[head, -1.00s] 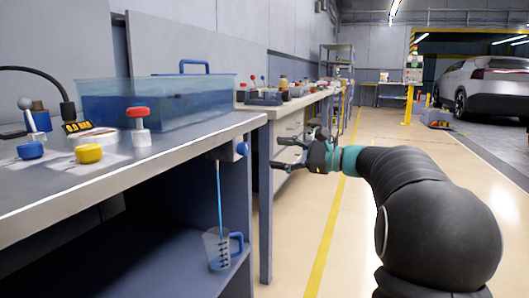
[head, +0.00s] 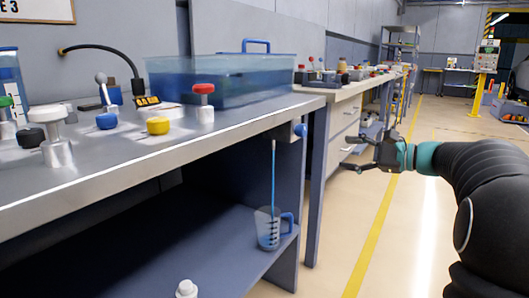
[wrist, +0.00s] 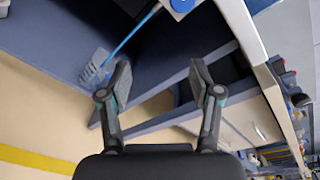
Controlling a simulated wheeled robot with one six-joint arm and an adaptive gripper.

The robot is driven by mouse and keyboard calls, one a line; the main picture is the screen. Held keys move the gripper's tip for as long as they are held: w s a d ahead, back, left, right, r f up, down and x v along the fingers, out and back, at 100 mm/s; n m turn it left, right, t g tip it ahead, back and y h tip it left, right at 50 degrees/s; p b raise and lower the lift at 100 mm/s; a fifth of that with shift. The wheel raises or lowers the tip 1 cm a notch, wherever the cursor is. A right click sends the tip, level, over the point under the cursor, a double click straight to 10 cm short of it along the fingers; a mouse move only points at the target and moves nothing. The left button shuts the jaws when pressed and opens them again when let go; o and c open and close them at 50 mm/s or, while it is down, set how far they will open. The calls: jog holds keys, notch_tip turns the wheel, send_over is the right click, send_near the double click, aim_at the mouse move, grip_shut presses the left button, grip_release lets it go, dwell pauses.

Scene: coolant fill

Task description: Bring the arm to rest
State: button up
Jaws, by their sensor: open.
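My gripper (head: 366,150) is open and empty in the head view, held out over the aisle to the right of the bench's end leg. In the wrist view its two fingers (wrist: 160,85) stand apart with nothing between them. A clear measuring jug (head: 268,230) with a blue handle stands on the lower shelf. A thin blue stream or tube (head: 273,180) runs down into it from under the bench top. The jug also shows in the wrist view (wrist: 96,70), to the left of the fingers.
A clear tank of blue liquid (head: 225,82) stands on the bench (head: 120,165). Red (head: 204,100), yellow (head: 158,126) and blue (head: 107,121) knobs stand in front. A second bench with drawers (head: 342,135) lies beyond my gripper. The floor (head: 400,250) right of the benches is clear.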

jog(key=s+a+f+n+g+h+p, duration=0.25)
jog(key=s+f+n+g+h, duration=0.35)
jog(key=s+f, duration=0.8)
jog(key=s+a+n+h+p, duration=0.2)
jog(key=s+n+h, duration=0.15)
jog(key=s, duration=0.45)
jog(key=s+a+n+h+p, duration=0.2)
jog(key=s+n+h+p, duration=0.15)
jog(key=s, duration=0.35)
jog(key=s+a+r+n+t+p, duration=0.1)
jog(key=s+a+r+n+p, duration=0.1)
jog(key=s+a+r+n, duration=0.1)
jog(key=shift+s+a+r, duration=0.4)
jog(key=shift+s+r, duration=0.45)
jog(key=shift+s, duration=0.1)
dwell(3.9)
